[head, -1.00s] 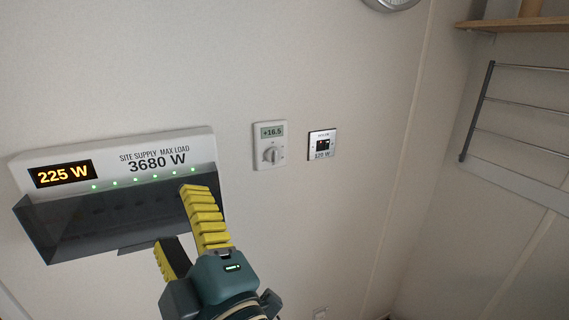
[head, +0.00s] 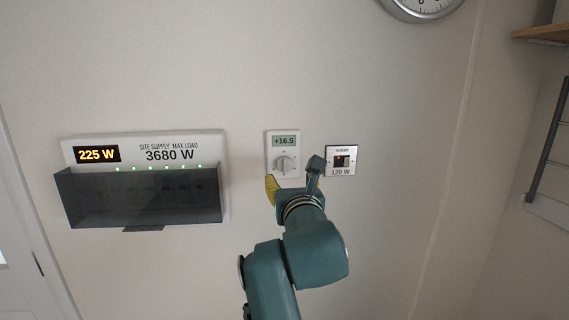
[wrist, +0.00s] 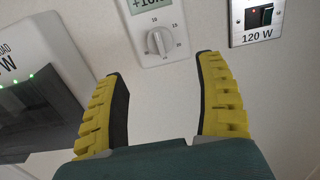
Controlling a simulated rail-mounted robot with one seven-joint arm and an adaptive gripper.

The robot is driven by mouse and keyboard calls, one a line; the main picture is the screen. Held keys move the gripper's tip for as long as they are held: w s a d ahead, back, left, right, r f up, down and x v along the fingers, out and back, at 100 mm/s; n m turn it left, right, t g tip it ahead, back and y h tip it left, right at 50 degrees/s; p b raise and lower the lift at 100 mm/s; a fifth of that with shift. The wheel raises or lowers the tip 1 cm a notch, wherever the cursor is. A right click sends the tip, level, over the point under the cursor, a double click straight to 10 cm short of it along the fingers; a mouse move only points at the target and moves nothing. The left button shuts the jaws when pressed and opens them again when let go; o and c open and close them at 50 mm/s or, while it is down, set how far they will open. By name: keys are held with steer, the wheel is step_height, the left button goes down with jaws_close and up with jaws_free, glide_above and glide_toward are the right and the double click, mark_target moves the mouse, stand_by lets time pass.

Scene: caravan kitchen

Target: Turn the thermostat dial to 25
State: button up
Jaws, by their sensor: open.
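The thermostat (head: 270,150) is a white wall unit with a small display reading +16.5. Its round dial (head: 285,163) sits below the display, with a raised grip bar. In the wrist view the dial (wrist: 159,41) shows between and beyond the fingertips, with marks 10, 15, 20 and others around it. The bar stands close to upright there. My gripper (wrist: 158,68) is open and empty, with yellow ribbed fingers. It is just below the dial and apart from it. In the head view my gripper (head: 291,178) shows at the thermostat's lower edge, partly hidden by my arm.
A steel-framed switch (head: 341,160) marked 120 W is close on the right. On the left, a site supply panel (head: 110,151) reads 225 W and 3680 W, with a dark tray (head: 140,205) sticking out below. A clock (head: 425,8) hangs above right. The wall between is bare.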

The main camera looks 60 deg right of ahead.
mark_target(285, 167)
steer(key=p+x, duration=0.2)
steer(key=x, duration=0.7)
steer(key=shift+d+r, duration=0.1)
steer(key=shift+d, duration=0.05)
steer(key=shift+w+d+p, duration=0.3)
steer(key=shift+w+d, duration=0.1)
steer(key=shift+d, duration=0.1)
steer(key=c, duration=1.3)
